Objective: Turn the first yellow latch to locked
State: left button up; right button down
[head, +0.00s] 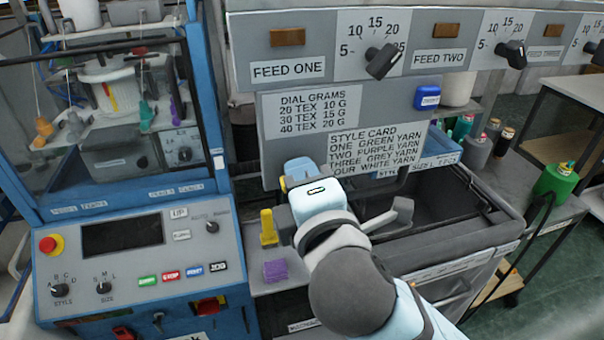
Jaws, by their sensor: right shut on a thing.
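My right gripper (298,170) reaches in from the bottom right, in front of the grey panel below the dial row. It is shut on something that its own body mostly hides. A small yellow edge (283,184) shows at the left side of its fingers and may be the yellow latch. Whether it is turned cannot be seen. Another yellow piece (268,226) stands upright on the grey ledge, left of and below the gripper, apart from it. My left gripper is not in view.
A blue machine with a control panel (130,262) stands at the left. A purple block (275,271) lies on the ledge. Dial knobs (383,61) line the top panel. A style card (376,150) and an open dark bin (440,198) are right of the gripper. Yarn cones (556,182) stand farther right.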

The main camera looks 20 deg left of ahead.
jog(key=shift+m, duration=1)
jog(key=c, duration=1.1)
grip_release()
jog(key=shift+s, duration=0.1)
